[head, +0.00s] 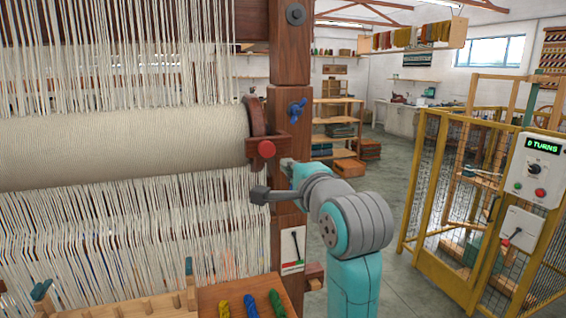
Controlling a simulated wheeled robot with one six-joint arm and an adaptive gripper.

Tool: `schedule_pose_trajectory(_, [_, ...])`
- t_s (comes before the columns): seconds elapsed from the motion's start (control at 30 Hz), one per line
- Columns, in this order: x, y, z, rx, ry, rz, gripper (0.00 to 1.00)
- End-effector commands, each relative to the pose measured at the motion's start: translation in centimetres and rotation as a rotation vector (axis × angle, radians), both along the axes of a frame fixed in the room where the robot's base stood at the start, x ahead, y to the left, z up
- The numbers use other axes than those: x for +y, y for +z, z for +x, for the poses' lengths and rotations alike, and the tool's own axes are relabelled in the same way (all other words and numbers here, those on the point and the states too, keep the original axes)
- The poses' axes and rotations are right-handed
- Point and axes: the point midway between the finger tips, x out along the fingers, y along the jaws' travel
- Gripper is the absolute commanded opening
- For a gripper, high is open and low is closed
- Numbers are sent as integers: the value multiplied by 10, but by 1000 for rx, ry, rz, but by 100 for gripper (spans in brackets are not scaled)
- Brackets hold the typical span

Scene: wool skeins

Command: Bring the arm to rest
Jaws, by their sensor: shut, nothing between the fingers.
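My arm (352,285), teal with grey joints, rises at the lower middle of the head view and bends up and left at a large grey joint. Its far end is small, in front of the loom's right wooden post. My gripper (261,195) appears as a small dark grey end beside that post, left of the wrist. It is shut and holds nothing. The arm's own links hide part of the wrist. I cannot tell whether the gripper touches the post or the threads.
The loom's cloth roll (120,148) and pale warp threads fill the left. Coloured skeins (251,306) lie at the bottom. A yellow mesh cage (440,262) stands right. Open floor (385,180) lies between.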

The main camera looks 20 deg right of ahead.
Motion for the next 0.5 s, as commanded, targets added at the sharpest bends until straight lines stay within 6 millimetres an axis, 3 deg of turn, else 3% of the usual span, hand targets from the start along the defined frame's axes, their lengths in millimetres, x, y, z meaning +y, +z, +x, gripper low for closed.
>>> schedule_pose_trajectory(0.13, [0,0,-14,0,0,0,0])
schedule_pose_trajectory(0.37, [-1,-3,-19,3,0,-3,0])
schedule_pose_trajectory(0.5, [0,-27,-18,13,-1,-37,0])
